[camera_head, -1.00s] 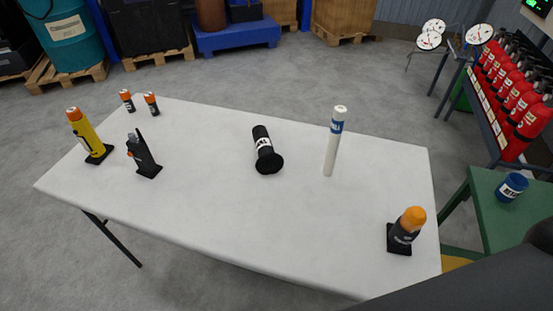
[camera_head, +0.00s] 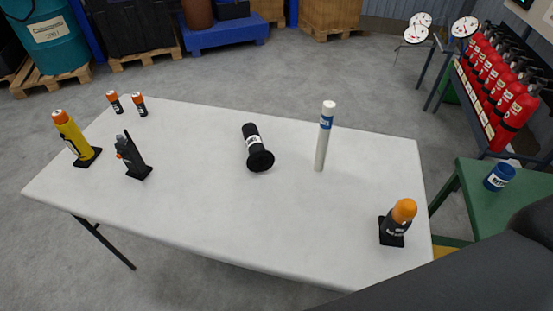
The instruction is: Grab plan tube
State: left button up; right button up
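The plan tube, a tall white cylinder with a blue label band near its top (camera_head: 323,140), stands upright toward the right back of the white table (camera_head: 220,205). Nothing touches it. A dark grey arm part of mine comes in at the bottom right corner. Neither of my grippers shows in the view.
A black flanged cylinder (camera_head: 256,148) lies left of the tube. An orange-topped black device (camera_head: 398,222) stands at the right front. A yellow torch (camera_head: 73,137), a black handheld device (camera_head: 132,157) and two small orange-topped items (camera_head: 139,104) are at left. A green table (camera_head: 505,205) stands right.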

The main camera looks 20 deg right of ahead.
aim_at(259, 160)
jog(key=z, duration=0.65)
jog(key=j+z, duration=0.35)
jog(key=k+j+z, duration=0.1)
jog(key=z, duration=0.25)
jog(key=k+j+z, duration=0.15)
jog(key=z, duration=0.2)
jog(key=k+j+z, duration=0.4)
jog(key=k+j, duration=0.4)
jog(key=k, duration=0.15)
